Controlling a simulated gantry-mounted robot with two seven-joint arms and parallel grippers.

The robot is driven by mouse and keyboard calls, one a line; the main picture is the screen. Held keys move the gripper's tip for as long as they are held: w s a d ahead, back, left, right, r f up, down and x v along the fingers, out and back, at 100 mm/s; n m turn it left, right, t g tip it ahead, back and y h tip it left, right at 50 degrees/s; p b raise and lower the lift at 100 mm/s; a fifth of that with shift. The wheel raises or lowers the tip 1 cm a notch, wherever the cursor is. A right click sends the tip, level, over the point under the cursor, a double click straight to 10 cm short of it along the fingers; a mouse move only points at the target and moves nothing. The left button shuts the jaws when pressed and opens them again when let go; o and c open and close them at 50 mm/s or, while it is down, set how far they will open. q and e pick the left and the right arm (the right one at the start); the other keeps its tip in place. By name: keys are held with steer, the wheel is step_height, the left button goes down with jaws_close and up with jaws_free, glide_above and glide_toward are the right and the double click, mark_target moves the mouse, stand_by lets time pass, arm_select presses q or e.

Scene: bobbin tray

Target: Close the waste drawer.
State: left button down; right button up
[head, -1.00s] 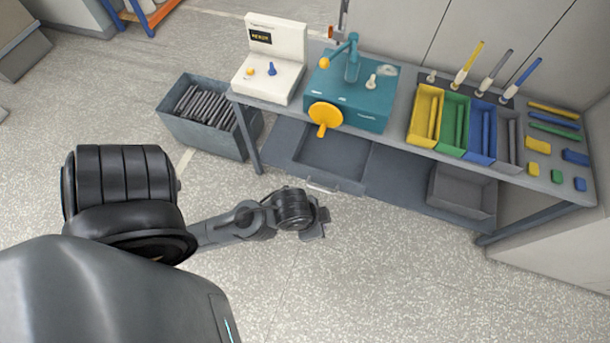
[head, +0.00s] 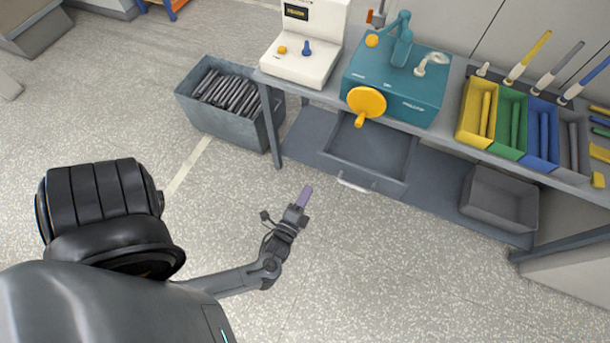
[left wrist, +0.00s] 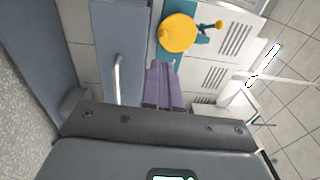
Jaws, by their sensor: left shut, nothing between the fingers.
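The waste drawer (head: 401,184) hangs under the bench and is pulled out, its empty inside showing from above. Its pale handle (head: 355,187) is on the front edge. My left gripper (head: 306,194) is over the floor to the left of the handle, apart from it, with its purple fingers together and empty. In the left wrist view, the fingers (left wrist: 162,86) lie to the right of the drawer's grey front panel (left wrist: 105,45) and its bar handle (left wrist: 118,80). My right gripper is in neither view.
A bin of dark rods (head: 222,128) stands left of the bench leg. The teal machine (head: 410,85) with a yellow wheel (head: 366,102) is on the bench above the drawer. A grey open box (head: 500,200) sits on the lower shelf. The floor before the drawer is clear.

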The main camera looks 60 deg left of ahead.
arm_select(q)
step_height(320, 180, down, 5)
steer(key=s+b, duration=0.1)
steer(key=b, duration=0.1)
steer(key=n+g+b, duration=0.1)
steer(key=b, duration=0.3)
glide_toward(327, 165)
steer(key=x, duration=0.7)
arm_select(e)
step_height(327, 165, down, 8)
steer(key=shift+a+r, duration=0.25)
arm_select(q)
steer(key=shift+a, duration=0.1)
